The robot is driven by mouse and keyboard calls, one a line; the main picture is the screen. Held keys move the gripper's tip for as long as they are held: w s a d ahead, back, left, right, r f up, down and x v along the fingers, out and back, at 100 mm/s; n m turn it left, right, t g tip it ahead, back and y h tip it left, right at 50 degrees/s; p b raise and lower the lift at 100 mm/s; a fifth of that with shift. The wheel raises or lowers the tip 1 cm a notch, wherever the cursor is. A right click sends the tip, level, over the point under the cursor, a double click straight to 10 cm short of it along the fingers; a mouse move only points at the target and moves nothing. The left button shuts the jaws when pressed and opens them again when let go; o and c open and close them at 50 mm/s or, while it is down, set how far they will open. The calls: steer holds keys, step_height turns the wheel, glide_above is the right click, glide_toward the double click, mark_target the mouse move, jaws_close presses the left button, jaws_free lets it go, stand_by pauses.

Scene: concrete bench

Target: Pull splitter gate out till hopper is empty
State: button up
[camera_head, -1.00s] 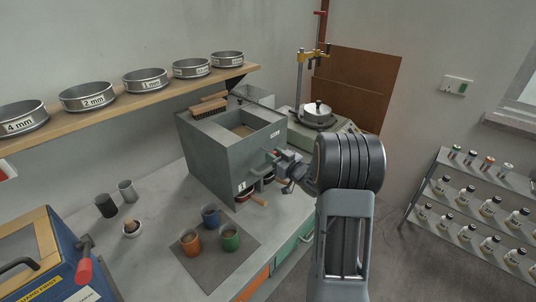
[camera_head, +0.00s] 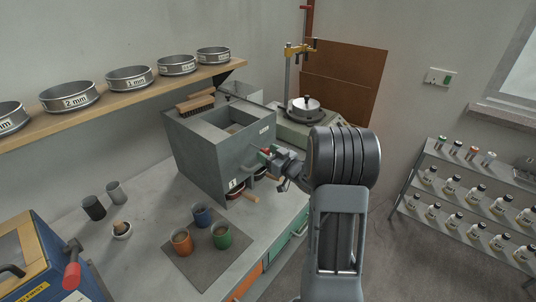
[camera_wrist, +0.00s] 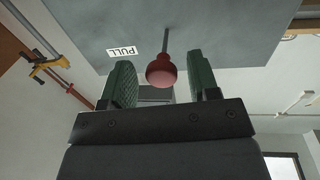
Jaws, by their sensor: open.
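The grey splitter box (camera_head: 195,158) stands on the bench with an open hopper (camera_head: 234,128) on top; some brown material shows inside. The gate's red knob (camera_wrist: 161,70) sits on a thin rod coming out of the grey face beside a "PULL" label (camera_wrist: 124,48). My gripper (camera_wrist: 165,82) is open, with its green finger pads on either side of the knob and gaps showing to both. In the head view my gripper (camera_head: 266,152) is at the box's right face, and its wrist hides part of that area.
Pans with wooden handles (camera_head: 250,198) sit under the box. Blue, orange and green cups (camera_head: 221,236) stand on a dark mat (camera_head: 192,262) in front. A brush (camera_head: 196,103) lies on the box's back edge. A scale with a pot (camera_head: 305,105) stands behind.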

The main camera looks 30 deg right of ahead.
steer(key=b+v, duration=0.2)
steer(key=v, duration=1.1)
steer(key=shift+s, duration=0.25)
steer(key=s+d+f+m+g+h, duration=0.3)
steer(key=d+f+m+g+h, duration=0.2)
steer(key=d+f+g+h, duration=0.35)
steer(key=s+a+r+g+y, duration=0.1)
steer(key=s+a+r, duration=0.2)
steer(key=a, duration=0.6)
steer(key=s+a+r+n+g+y, duration=0.1)
steer(key=s+a+r+g, duration=0.1)
steer(key=a, duration=0.7)
steer(key=s+a+r+g+y, duration=0.1)
steer(key=s+a+r, duration=0.3)
steer(key=a, duration=0.5)
steer(key=shift+s+n+g, duration=0.3)
steer(key=shift+s+g, duration=0.15)
